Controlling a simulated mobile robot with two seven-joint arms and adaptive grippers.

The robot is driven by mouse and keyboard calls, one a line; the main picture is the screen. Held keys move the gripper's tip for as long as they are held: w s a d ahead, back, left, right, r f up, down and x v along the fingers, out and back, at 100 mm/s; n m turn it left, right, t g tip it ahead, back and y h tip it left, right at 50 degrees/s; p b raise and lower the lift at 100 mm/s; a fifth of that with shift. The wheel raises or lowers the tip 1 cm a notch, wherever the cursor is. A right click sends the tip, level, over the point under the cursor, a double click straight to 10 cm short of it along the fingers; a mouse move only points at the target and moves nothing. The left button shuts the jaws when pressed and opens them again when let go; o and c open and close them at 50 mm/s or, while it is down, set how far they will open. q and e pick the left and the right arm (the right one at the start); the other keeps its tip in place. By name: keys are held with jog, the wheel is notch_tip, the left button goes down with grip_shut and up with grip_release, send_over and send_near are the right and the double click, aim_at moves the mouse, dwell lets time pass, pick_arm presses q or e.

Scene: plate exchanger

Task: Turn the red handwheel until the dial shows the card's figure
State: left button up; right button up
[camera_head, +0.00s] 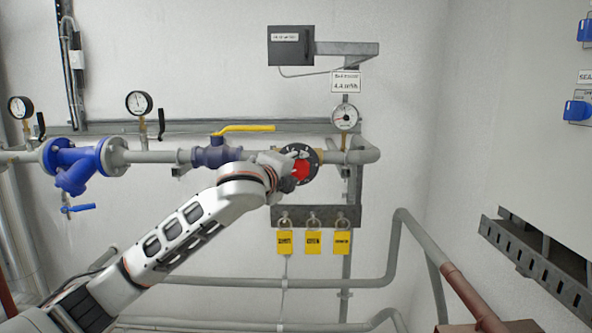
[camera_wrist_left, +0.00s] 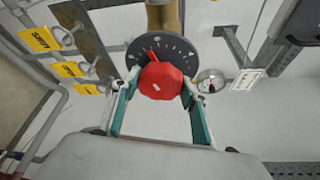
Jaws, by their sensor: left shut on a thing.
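The red handwheel (camera_head: 301,170) sits in front of a dark round scale disc (camera_head: 314,163) on the pipe. In the left wrist view the handwheel (camera_wrist_left: 161,81) is a faceted red knob, with a red pointer at its upper left over the disc's white marks (camera_wrist_left: 176,48). My left gripper (camera_head: 291,166) is shut on the handwheel, one finger on each side. A white card (camera_head: 346,84) appears to read 4.4 m³/h. Below it is the round white dial (camera_head: 346,117), also in the left wrist view (camera_wrist_left: 210,80); its needle reading is too small to tell. My right gripper is out of view.
A yellow-handled valve (camera_head: 216,152) sits on the pipe left of the handwheel. A grey box (camera_head: 290,46) is above.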

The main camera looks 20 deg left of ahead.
pick_arm(q)
jog(key=shift+m, duration=0.3)
dwell(0.4)
jog(key=o, duration=1.1)
jog(key=s, duration=0.4)
jog(key=s+r, duration=0.1)
jog(key=s, duration=0.3)
jog(key=s+a, duration=0.1)
jog(key=s, duration=0.2)
jog(key=shift+s+r, duration=0.35)
jog(key=shift+s, duration=0.05)
jog(key=shift+f, duration=0.1)
